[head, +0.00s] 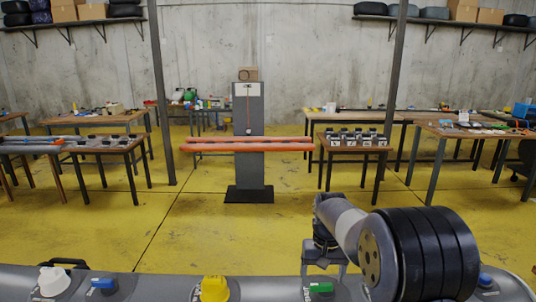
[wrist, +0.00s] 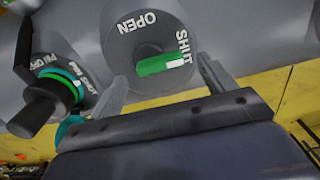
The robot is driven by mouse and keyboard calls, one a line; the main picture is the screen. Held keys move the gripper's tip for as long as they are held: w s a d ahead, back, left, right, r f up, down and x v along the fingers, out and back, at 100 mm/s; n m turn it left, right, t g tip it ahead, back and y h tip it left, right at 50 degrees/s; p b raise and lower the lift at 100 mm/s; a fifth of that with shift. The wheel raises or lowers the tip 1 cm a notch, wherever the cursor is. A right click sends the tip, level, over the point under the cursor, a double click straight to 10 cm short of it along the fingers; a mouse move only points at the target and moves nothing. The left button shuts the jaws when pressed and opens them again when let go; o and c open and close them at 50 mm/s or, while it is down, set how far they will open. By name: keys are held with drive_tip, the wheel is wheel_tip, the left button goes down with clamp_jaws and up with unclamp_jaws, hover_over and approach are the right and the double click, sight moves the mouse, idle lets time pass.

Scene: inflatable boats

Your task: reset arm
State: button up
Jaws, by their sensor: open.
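My gripper (head: 322,262) is at the lower right of the head view, just above the green-handled valve (head: 321,288) on the grey tube (head: 262,290). In the wrist view my gripper (wrist: 163,82) is open, with its two fingers apart and nothing between them. Beyond the fingers is the round grey valve face (wrist: 135,28) marked OPEN and SHUT. Its green handle (wrist: 158,65) has its white end by the word SHUT. I cannot tell whether a finger touches the valve.
The tube also carries a white cap (head: 54,281), a blue-handled valve (head: 103,285) and a yellow knob (head: 214,289). A black knob (wrist: 38,105) stands left of my fingers. A grey post (head: 249,140) with orange tubes (head: 290,147) stands beyond open yellow floor, with tables either side.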

wheel_tip(320, 180, down, 2)
drive_tip(key=shift+f, duration=0.1)
idle(0.6)
